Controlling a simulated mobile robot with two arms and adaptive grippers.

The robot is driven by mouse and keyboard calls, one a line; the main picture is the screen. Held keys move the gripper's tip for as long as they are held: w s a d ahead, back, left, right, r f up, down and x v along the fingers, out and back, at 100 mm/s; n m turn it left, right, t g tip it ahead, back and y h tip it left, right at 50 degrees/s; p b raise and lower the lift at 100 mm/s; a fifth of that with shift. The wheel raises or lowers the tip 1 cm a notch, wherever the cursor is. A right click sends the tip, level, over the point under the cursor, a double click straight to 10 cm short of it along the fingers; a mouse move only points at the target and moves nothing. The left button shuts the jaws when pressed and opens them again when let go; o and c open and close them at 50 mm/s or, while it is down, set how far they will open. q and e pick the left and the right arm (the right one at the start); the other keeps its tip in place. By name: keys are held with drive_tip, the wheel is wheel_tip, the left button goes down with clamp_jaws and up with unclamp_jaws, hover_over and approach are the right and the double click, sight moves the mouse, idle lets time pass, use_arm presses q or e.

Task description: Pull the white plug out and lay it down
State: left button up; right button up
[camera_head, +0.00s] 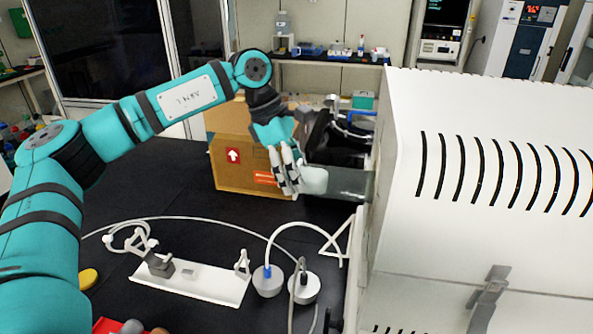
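The white plug (313,180) is a short rounded piece at the left end of a grey, see-through horizontal tube (351,184) on the left side of the white freeze dryer (480,170). It appears still seated in the tube's end. My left gripper (289,180) reaches down from above, with its pale fingers at the plug's left end. The fingers overlap the plug's edge in the picture, and I cannot tell whether they are closed on it. My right gripper is not in view.
Cardboard boxes (235,165) stand behind the gripper. On the black bench (170,205) lie a white tray (205,282) with small fittings, two round grey-white pieces with hoses, and a yellow object (88,279). The bench left of the boxes is mostly clear.

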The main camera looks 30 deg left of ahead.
use_arm(q)
drive_tip(key=c, duration=0.4)
drive_tip(key=o, duration=1.3)
drive_tip(key=shift+c, duration=0.2)
